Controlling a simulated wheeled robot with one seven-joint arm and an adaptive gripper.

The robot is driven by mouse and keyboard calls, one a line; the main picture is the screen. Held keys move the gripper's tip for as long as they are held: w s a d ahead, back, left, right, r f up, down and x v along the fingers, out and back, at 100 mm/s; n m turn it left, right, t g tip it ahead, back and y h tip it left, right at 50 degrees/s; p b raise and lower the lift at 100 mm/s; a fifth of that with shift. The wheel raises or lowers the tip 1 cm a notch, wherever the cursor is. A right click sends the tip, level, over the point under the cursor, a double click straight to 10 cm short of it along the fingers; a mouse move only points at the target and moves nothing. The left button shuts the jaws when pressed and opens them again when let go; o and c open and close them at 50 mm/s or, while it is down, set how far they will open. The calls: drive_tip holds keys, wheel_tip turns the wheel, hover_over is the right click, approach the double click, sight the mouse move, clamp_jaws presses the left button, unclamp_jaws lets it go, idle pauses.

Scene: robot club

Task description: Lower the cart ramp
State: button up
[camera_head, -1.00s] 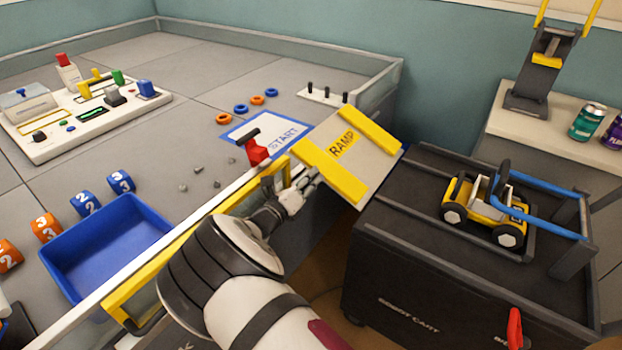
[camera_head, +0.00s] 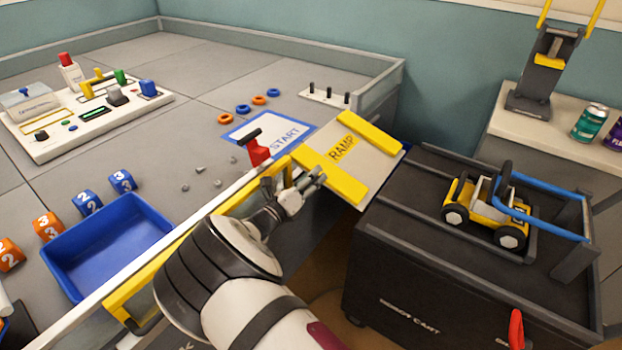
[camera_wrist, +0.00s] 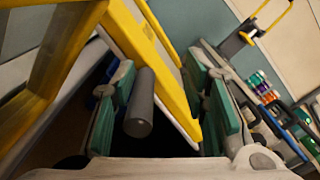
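The ramp (camera_head: 345,150) is a grey plate with two yellow side strips and the word RAMP. It slopes gently across the gap between the grey table and the black robot cart (camera_head: 400,225). My gripper (camera_head: 318,180) is beside the ramp's near yellow strip. In the wrist view, my gripper (camera_wrist: 165,75) has its green-padded fingers apart. A grey cylindrical peg (camera_wrist: 140,103) lies between them, nearer the left finger, with the ramp's yellow strip (camera_wrist: 155,55) behind. I cannot tell whether the peg touches a finger.
A blue bin (camera_head: 105,245) and the table's raised rail lie left of my arm.

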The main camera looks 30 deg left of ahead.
drive_tip(key=s, duration=1.1)
drive_tip(key=shift+s+a, duration=0.2)
drive_tip(key=shift+a, duration=0.2)
drive_tip(key=shift+f, duration=0.1)
